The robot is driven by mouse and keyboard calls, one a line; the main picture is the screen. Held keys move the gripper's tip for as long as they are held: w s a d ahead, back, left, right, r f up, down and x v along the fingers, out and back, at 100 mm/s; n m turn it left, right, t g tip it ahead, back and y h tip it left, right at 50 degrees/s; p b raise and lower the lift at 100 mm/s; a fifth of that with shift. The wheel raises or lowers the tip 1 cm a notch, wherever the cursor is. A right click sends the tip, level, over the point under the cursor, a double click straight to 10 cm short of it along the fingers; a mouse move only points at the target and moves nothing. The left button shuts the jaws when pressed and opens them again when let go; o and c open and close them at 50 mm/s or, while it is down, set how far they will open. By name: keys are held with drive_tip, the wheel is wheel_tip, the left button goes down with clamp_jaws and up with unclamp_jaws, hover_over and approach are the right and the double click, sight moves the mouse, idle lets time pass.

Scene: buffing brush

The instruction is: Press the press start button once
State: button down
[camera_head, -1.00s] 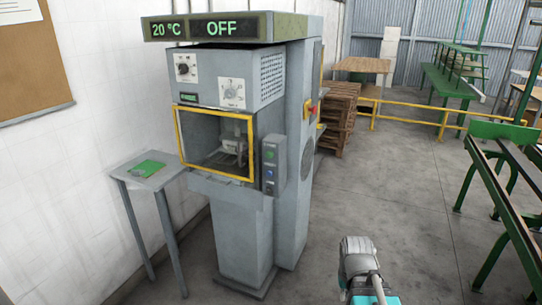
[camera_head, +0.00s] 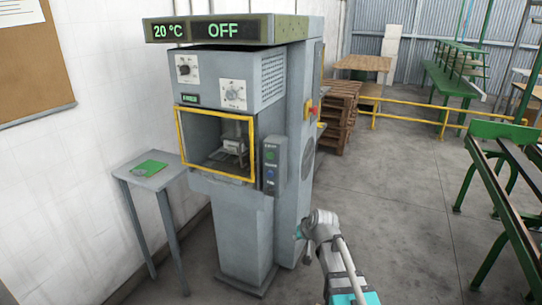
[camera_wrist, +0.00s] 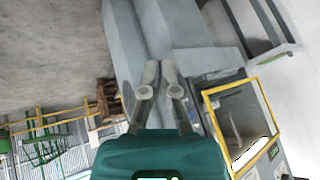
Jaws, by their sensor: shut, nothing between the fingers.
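The grey press machine (camera_head: 235,150) stands by the white wall, its display reading 20 °C and OFF. A small control box (camera_head: 270,183) is on its front, right of the yellow-framed opening. It carries a green button (camera_head: 270,155) and a blue button (camera_head: 270,173); their labels are too small to read, so I cannot tell which is press start. My gripper (camera_wrist: 160,75) is shut and empty in the wrist view, with the machine beyond its fingers. In the head view my arm is right of and below the control box, apart from it, and the fingertips cannot be made out.
A red switch on a yellow plate (camera_head: 311,111) is on the machine's right side. A small grey table (camera_head: 133,176) with a green item stands left. Pallets (camera_head: 340,105), a yellow rail (camera_head: 410,121) and green racks (camera_head: 500,175) are to the right. Open floor lies between.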

sight(267, 156)
drive_tip(key=w+a+r+m+t+y+p, duration=0.2)
drive_tip(key=w+a+r+t, duration=0.6)
drive_tip(key=w+a+r, duration=0.7)
drive_tip(key=w+a+m+y, duration=0.1)
drive_tip(key=w, duration=0.2)
drive_tip(key=shift+t, duration=0.4)
drive_tip(key=shift+d, duration=0.1)
drive_tip(key=shift+w+d, duration=0.5)
drive_tip(key=shift+w, duration=0.85)
drive_tip(key=shift+w+d, duration=0.45)
drive_tip(key=shift+w, duration=0.9)
drive_tip(key=shift+w+d, duration=0.5)
drive_tip(key=shift+w, duration=0.85)
drive_tip(key=shift+w+d, duration=0.2)
drive_tip(key=shift+w, duration=0.3)
drive_tip(key=shift+w+d, duration=0.15)
drive_tip(key=shift+w, duration=0.35)
drive_tip(key=shift+s+a, duration=0.1)
drive_tip(key=shift+s, duration=0.1)
drive_tip(key=shift+s+a, duration=0.25)
drive_tip(key=shift+s, duration=0.45)
drive_tip(key=shift+s, duration=0.15)
